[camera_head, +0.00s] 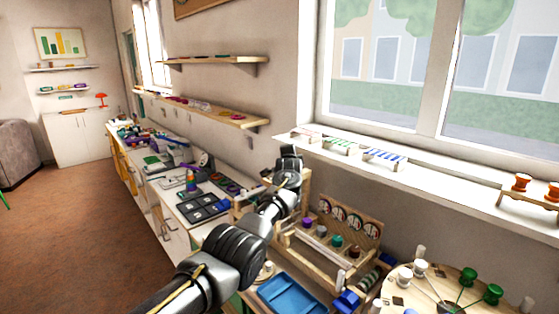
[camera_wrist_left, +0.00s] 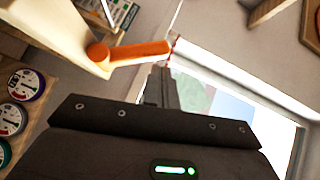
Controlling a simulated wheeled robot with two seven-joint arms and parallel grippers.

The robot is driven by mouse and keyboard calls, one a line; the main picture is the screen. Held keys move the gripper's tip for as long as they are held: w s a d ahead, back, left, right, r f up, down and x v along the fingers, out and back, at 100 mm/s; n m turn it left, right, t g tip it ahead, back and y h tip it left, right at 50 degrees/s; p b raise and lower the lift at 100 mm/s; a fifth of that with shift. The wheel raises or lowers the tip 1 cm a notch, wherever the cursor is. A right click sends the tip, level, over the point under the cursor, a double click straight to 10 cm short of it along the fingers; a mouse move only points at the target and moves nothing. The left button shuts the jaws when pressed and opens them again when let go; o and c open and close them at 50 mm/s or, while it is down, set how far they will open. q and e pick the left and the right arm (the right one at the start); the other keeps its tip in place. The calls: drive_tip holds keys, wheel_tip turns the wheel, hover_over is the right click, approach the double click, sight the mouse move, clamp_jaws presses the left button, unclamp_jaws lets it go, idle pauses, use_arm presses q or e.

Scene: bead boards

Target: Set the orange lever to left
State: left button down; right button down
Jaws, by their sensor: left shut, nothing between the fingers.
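The orange lever (camera_wrist_left: 130,52) shows in the left wrist view. It is pivoted at its left end on a pale wooden post (camera_wrist_left: 70,32), and its free end points right in that picture. My left gripper (camera_wrist_left: 161,68) is shut and empty, its fingertips right beside the lever's free end; I cannot tell whether they touch. In the head view my left gripper (camera_head: 290,155) is over the wooden frame of the bench stand (camera_head: 303,205), and the lever is hidden there behind my gripper and arm. My right gripper is in neither view.
A wooden board with round dials (camera_head: 347,217) stands right of my gripper, with coloured knobs in front. A blue tray (camera_head: 292,295) lies nearer, and a round board with pegs (camera_head: 440,290) is at the lower right. The window sill (camera_head: 420,175) runs behind.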

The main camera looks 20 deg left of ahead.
use_arm(q)
drive_tip(key=shift+w+h, duration=0.25)
drive_tip(key=shift+h, duration=0.05)
drive_tip(key=shift+s+a+r, duration=0.1)
drive_tip(key=shift+a, duration=0.3)
idle(0.3)
drive_tip(key=s+d+r, duration=0.4)
drive_tip(key=s+r, duration=0.2)
drive_tip(key=s, duration=0.4)
drive_tip(key=shift+s+d+b, duration=0.2)
drive_tip(key=shift+d+b, duration=0.15)
drive_tip(key=shift+d, duration=0.05)
drive_tip(key=shift+s+r, duration=0.1)
drive_tip(key=shift+r, duration=0.05)
